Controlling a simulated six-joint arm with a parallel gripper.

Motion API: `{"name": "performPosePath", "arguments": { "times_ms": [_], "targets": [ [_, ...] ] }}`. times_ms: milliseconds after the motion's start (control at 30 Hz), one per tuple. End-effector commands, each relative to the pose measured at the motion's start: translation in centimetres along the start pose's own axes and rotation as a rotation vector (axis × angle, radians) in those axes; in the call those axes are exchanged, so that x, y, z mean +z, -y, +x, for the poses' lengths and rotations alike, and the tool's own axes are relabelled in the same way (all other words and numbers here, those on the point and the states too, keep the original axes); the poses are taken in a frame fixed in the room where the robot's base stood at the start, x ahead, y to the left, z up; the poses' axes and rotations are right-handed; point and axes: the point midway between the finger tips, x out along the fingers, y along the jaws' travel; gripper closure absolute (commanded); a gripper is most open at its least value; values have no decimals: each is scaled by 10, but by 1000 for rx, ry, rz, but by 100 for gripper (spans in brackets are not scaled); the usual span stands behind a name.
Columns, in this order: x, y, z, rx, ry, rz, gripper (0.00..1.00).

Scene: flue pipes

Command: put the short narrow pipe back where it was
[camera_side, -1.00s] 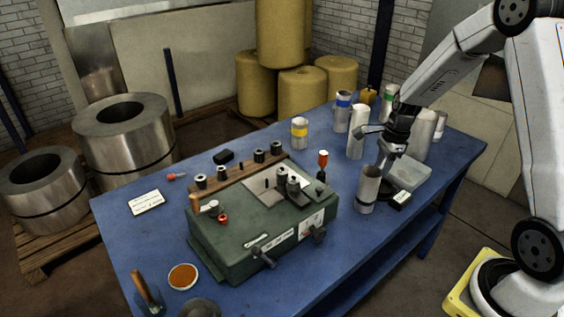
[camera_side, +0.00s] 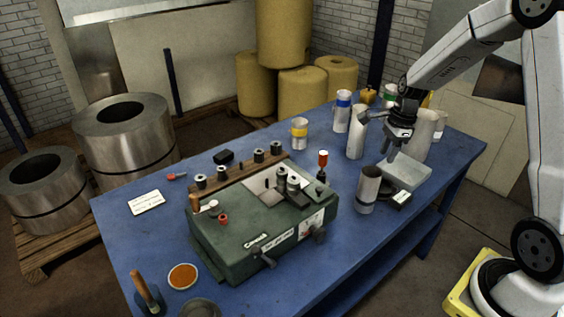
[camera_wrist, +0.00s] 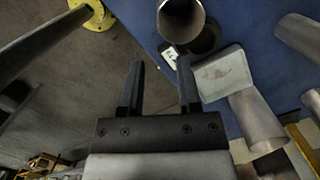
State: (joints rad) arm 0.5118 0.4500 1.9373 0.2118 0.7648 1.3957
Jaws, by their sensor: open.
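A short grey pipe with a dark lower band (camera_side: 368,188) stands upright on the blue table's near right part. I take it for the short narrow pipe, but its width against the others is hard to judge. In the wrist view its open end (camera_wrist: 181,20) shows beyond my fingertips. A dark round base (camera_side: 388,191) with a small label is beside it, partly hidden by the pipe. My gripper (camera_side: 377,138) is open and empty, above and behind this pipe. Its two fingers (camera_wrist: 160,64) show apart in the wrist view, with nothing between them.
A pale slab (camera_side: 408,172) lies below my gripper. A wider pipe (camera_side: 425,138) is at right. A green machine (camera_side: 245,235) fills the table's middle.

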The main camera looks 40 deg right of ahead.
Motion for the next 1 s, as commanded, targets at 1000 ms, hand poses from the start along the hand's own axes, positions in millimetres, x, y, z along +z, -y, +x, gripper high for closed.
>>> {"name": "performPosePath", "arguments": {
  "times_ms": [1000],
  "targets": [
    [108, -142, 7, -76, -185, -1725, 57]
  ]
}}
